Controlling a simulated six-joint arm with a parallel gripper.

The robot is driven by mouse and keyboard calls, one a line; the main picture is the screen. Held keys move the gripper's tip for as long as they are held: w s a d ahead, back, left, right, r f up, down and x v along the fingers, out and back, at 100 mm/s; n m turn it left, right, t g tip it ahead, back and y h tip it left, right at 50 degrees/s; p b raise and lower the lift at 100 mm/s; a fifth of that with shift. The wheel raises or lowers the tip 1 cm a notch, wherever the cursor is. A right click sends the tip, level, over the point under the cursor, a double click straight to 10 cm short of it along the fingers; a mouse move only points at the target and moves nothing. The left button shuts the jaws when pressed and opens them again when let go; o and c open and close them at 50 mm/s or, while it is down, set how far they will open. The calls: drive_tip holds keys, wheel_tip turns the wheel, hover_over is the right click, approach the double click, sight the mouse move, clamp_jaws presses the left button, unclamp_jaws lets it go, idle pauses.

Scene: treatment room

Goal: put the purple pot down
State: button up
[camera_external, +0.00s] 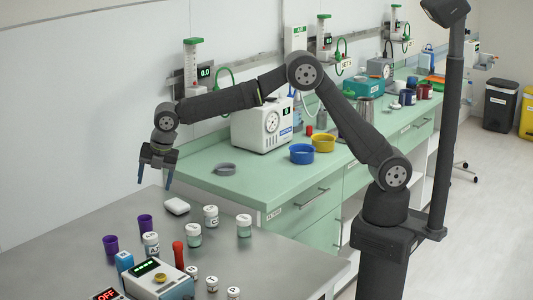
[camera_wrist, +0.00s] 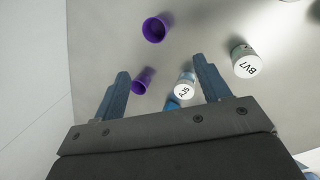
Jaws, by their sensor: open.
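Two purple pots stand on the grey metal table in the external view, one nearer the back (camera_external: 145,222) and one to its left (camera_external: 110,245). In the wrist view one purple pot (camera_wrist: 156,29) is above the fingertips in the picture, and the other (camera_wrist: 143,80) shows between the fingers. My gripper (camera_external: 154,181) is open and empty, high above the table's back left part. Its two blue-grey fingers also show in the wrist view (camera_wrist: 162,67), apart from both pots.
White-lidded jars stand close by, one beside the pots (camera_external: 151,244) and another (camera_wrist: 246,62) labelled BV7. The grey table (camera_external: 270,268) is clear at right.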

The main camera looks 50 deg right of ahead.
drive_tip(key=a+n, duration=0.2)
drive_tip(key=n, duration=0.3)
drive_tip(key=n+t+h, duration=0.2)
drive_tip(key=n, duration=0.2)
approach(145, 219)
drive_tip(key=f, duration=0.2)
drive_tip(key=a+f, duration=0.1)
drive_tip(key=shift+w+a, duration=0.15)
drive_tip(key=shift+w, duration=0.2)
drive_tip(key=shift+x, duration=2.7)
drive_tip(key=shift+s, duration=0.2)
drive_tip(key=shift+c, duration=0.4)
drive_tip(key=c, duration=1)
drive_tip(key=shift+c, duration=0.2)
